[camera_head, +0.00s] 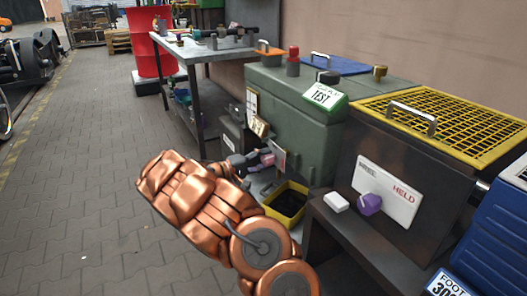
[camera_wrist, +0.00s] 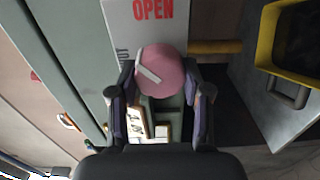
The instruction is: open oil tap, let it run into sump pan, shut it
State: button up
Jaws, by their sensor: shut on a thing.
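The oil tap's pink round knob (camera_wrist: 160,70) is between the two fingers of my gripper (camera_wrist: 160,98) in the wrist view, and the fingers are shut on it. A white pointer mark lies slantwise on the knob. A plate (camera_wrist: 138,18) behind it reads OPEN in red; its other lettering is partly hidden. A brass spout (camera_wrist: 215,47) reaches right toward the yellow sump pan (camera_wrist: 266,40). In the head view my gripper (camera_head: 254,160) is at the pink knob (camera_head: 268,159), and the pan (camera_head: 282,217) stands below it, dark inside. I see no clear oil stream.
The green tank (camera_head: 290,105) with a TEST tag (camera_head: 324,96) stands behind the tap. At right a dark box with a yellow grille (camera_head: 450,110) carries a purple knob (camera_head: 370,204) on a plate marked HELD. A workbench (camera_head: 215,50) is behind.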

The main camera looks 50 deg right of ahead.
jog(key=n+p, duration=0.5)
jog(key=n, duration=0.1)
jog(key=shift+p, duration=0.35)
jog(key=shift+f+n+p, duration=0.15)
jog(key=shift+n+p, duration=0.9)
jog(key=shift+n, duration=0.55)
jog(key=o, duration=1.2)
jog(key=shift+c, duration=0.2)
jog(key=shift+a, duration=0.15)
jog(key=v, duration=1.1)
jog(key=shift+a, duration=0.4)
